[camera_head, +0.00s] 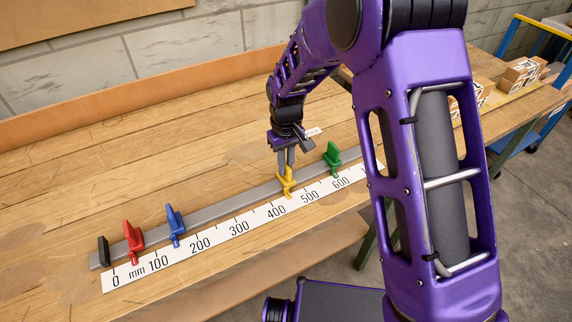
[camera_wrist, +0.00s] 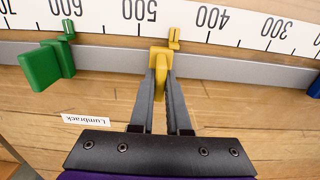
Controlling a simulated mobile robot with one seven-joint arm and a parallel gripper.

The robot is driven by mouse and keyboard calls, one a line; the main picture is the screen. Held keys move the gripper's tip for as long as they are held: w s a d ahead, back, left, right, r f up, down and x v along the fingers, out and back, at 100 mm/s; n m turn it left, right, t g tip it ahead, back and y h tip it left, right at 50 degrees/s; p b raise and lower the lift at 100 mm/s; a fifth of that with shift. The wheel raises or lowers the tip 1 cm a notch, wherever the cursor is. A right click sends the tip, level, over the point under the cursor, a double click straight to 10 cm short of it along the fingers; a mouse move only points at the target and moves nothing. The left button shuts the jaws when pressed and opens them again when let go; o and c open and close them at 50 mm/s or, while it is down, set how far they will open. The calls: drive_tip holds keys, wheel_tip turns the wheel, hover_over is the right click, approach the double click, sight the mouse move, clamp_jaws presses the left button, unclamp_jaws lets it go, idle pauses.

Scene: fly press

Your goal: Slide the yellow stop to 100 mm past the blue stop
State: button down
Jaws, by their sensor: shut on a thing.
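The yellow stop (camera_head: 288,183) sits on the grey rail (camera_head: 232,205), its pointer about midway between the 400 and 500 marks. My gripper (camera_head: 286,168) is over it from above, with its fingers shut on it. In the wrist view the fingers close on the yellow stop's upright part (camera_wrist: 160,62), and its pointer (camera_wrist: 174,40) shows clear of them. The blue stop (camera_head: 176,226) is well to the left, its pointer between 100 and 200. Only a sliver of the blue stop shows at the wrist view's right edge.
The red stop (camera_head: 133,241) stands left of the blue one, near the black end block (camera_head: 103,251). The green stop (camera_head: 332,158) is right of the yellow one, near 600. The white mm scale (camera_head: 222,235) runs along the rail's front. Rail between yellow and blue is clear.

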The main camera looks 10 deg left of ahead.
drive_tip(key=shift+a, duration=0.1)
idle(0.3)
drive_tip(key=s+a, duration=0.4)
drive_tip(key=a, duration=0.1)
drive_tip(key=s+a, duration=0.4)
drive_tip(key=a, duration=0.1)
drive_tip(key=s+a+b, duration=0.1)
drive_tip(key=s+a, duration=0.3)
drive_tip(key=a, duration=0.1)
drive_tip(key=shift+a, duration=0.4)
drive_tip(key=c, duration=0.9)
unclamp_jaws()
wheel_tip(320, 180, up, 17)
drive_tip(key=shift+r+p, duration=0.2)
drive_tip(key=shift+p, duration=0.4)
